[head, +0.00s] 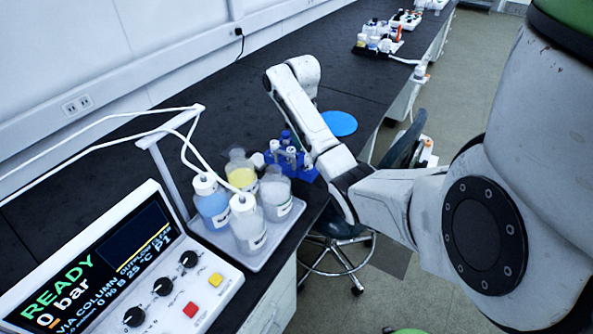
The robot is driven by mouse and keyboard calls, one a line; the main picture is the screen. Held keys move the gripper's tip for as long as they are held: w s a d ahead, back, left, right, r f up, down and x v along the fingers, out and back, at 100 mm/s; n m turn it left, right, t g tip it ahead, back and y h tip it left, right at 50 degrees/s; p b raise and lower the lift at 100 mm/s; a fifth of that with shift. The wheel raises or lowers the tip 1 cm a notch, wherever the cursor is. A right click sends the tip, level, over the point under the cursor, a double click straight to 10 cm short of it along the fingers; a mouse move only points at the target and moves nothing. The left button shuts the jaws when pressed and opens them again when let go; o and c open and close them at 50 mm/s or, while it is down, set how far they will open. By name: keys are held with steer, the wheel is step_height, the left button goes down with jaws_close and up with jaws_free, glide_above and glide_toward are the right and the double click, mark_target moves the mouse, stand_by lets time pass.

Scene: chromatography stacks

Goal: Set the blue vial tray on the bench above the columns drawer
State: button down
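A blue vial tray (303,174) with several white-capped vials stands on the dark bench near its front edge, just behind the bottle tray. My arm reaches over the bench beside it and partly covers its right side. My gripper cannot be made out; the bent arm ends near the bench with no fingers showing. A flat blue disc (339,123) lies on the bench beyond my arm. I cannot make out which drawer is the columns drawer; no drawer label is readable.
A pale tray (252,263) holds several large bottles. A pump console (120,275) reading READY stands at the front left, with white tubing above. More bottles (378,38) stand farther along the bench. A stool (338,250) is by the bench front. Bench between is mostly clear.

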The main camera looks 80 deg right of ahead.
mark_target(301, 157)
steer(key=shift+f+p, duration=0.3)
steer(key=shift+f, duration=3.45)
steer(key=shift+f, duration=0.15)
steer(key=c, duration=0.9)
jaws_free()
step_height(301, 157, up, 11)
steer(key=shift+p, duration=1.05)
steer(key=shift+r+p, duration=0.65)
steer(key=shift+p, duration=0.05)
